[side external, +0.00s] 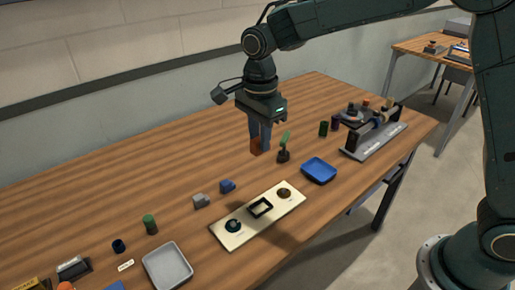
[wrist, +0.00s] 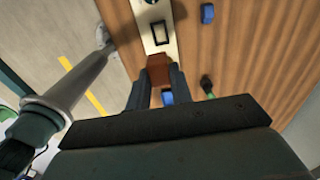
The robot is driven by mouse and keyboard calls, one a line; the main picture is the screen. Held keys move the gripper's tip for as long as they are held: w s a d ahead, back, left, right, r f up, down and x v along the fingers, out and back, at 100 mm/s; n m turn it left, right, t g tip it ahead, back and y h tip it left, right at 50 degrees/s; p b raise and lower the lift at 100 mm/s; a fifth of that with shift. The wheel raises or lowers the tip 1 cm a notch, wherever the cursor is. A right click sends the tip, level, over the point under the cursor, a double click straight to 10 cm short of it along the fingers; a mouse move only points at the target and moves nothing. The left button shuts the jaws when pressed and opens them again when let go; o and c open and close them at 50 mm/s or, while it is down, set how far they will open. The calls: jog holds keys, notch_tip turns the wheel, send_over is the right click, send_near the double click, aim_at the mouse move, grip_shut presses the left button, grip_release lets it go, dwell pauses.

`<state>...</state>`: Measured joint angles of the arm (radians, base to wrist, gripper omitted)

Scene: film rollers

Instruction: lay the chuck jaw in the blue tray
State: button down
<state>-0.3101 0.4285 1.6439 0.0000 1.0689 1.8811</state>
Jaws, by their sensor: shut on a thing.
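My gripper (side external: 260,138) is shut on a brown block (side external: 257,146), which may be the chuck jaw. It holds the block in the air above the table. In the wrist view the brown block (wrist: 158,68) shows between the fingertips (wrist: 159,77). The blue tray (side external: 319,171) lies on the table to the right of the gripper and lower in the side view, and looks empty. A blue patch (wrist: 168,98) between the fingers in the wrist view is probably part of this tray; the gripper hides the rest.
A cream plate (side external: 232,238) with a square frame and round parts lies in front. A green-handled tool (side external: 284,150) stands near the gripper. Blue (side external: 227,186) and grey (side external: 201,201) blocks lie left, a grey tray (side external: 168,267) farther left. A grey fixture (side external: 374,138) stands right.

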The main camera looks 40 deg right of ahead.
jog(key=shift+d, duration=0.15)
jog(key=d, duration=2.4)
notch_tip(320, 180, down, 16)
jog(key=shift+d+f, duration=0.1)
jog(key=shift+d, duration=0.05)
jog(key=shift+f, duration=2.1)
jog(key=shift+f, duration=0.1)
jog(key=c, duration=1.3)
grip_release()
jog(key=shift+o, duration=0.2)
